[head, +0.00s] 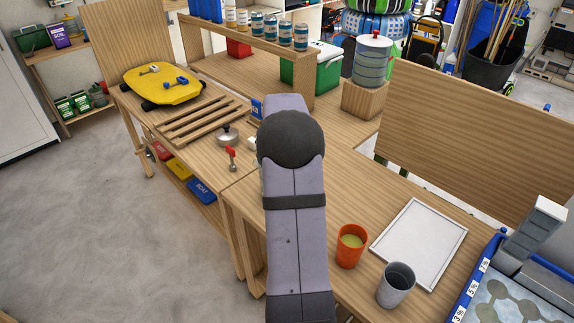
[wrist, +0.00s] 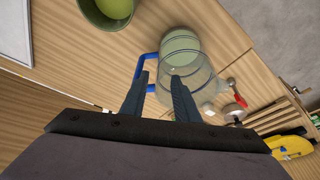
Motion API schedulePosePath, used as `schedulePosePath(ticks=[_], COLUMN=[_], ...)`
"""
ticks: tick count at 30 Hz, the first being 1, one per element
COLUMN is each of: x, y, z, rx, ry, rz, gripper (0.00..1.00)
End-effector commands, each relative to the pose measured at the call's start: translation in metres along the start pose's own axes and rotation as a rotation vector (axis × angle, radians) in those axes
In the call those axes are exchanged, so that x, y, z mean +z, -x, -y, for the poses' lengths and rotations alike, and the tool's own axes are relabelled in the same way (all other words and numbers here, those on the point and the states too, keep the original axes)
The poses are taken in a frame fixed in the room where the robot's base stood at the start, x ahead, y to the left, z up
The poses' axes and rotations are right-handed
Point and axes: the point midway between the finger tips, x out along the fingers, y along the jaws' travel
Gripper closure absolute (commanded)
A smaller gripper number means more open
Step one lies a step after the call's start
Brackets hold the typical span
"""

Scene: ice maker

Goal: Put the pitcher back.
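The pitcher (wrist: 203,72) is clear with a blue handle (wrist: 139,68) and a pale green round area inside. In the wrist view it stands beyond my fingers, over the wooden table. My gripper (wrist: 160,78) has its two dark fingers apart. The left finger overlaps the handle and the right finger overlaps the pitcher's clear wall. I cannot tell whether either finger touches it. In the head view my own arm hides the gripper and the pitcher.
An orange cup (head: 349,250), a grey cup (head: 394,290) and a white tray (head: 437,225) are on the table at right. A metal lid (head: 227,133), a red-handled item (head: 231,154) and wooden slats (head: 190,125) lie left. A green container (wrist: 88,12) is near the pitcher.

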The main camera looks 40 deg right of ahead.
Motion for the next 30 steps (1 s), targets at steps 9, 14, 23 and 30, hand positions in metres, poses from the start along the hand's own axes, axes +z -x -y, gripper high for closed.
schedulePosePath(ticks=[9,14,23,30], x=[0.000,0.000,0.034,0.157], y=[0.024,0.025,0.035,0.066], z=[0.000,0.000,0.023,0.068], rx=[0.000,0.001,-0.020,-0.077], ry=[0.001,0.001,0.094,0.410], rz=[0.000,0.001,0.029,0.120], gripper=[0.72,0.72,0.72,0.72])
